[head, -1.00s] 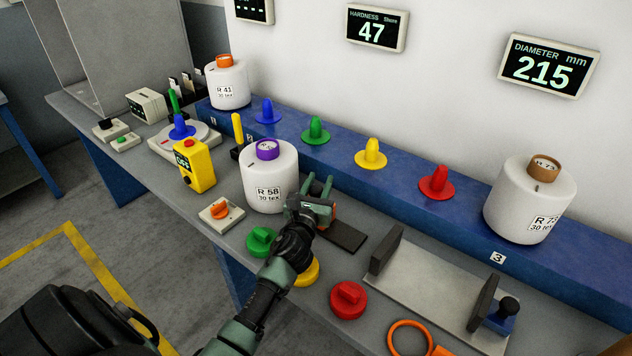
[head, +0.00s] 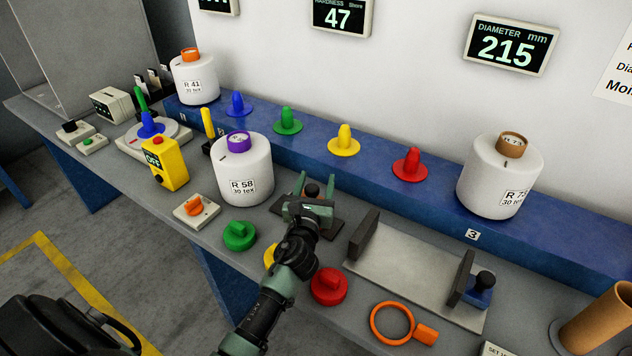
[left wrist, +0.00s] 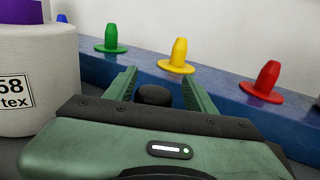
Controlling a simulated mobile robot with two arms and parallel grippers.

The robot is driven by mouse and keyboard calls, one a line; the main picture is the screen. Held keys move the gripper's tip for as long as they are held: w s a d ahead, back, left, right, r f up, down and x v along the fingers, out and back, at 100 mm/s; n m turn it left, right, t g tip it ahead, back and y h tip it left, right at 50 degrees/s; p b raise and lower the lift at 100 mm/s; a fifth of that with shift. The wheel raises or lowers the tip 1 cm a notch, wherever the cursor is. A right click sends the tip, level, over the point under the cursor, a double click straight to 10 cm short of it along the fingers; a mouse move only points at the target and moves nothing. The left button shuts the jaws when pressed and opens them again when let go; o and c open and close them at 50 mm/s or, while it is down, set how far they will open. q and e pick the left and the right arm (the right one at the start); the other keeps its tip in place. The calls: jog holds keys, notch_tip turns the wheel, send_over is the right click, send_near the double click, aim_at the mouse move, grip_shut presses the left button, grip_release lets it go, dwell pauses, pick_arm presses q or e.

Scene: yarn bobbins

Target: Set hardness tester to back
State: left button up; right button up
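A dark flat base (head: 333,231) with a black knob (head: 312,189), which I take for the hardness tester, is on the grey bench right of the R 58 bobbin (head: 243,175). My left gripper (head: 316,187) is above it and hides much of it. In the left wrist view the black knob (left wrist: 154,95) shows between the two green fingers, which are apart; I cannot tell whether they touch it. The hardness display (head: 340,15) on the wall reads 47. My right gripper is not in view.
The R 58 bobbin stands close left of my left gripper. A grey tray with dark end plates (head: 410,267) is to the right. Green (head: 239,236) and red (head: 329,286) knobs are in front. Coloured cones line the blue ledge (head: 375,178) behind.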

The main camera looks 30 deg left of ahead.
aim_at(313, 194)
pick_arm(q)
jog(key=shift+s, duration=0.15)
jog(key=shift+s+f, duration=0.1)
jog(key=shift+s, duration=0.25)
jog(key=b+v, duration=0.1)
jog(key=v, duration=0.6)
jog(key=shift+w+d, duration=0.1)
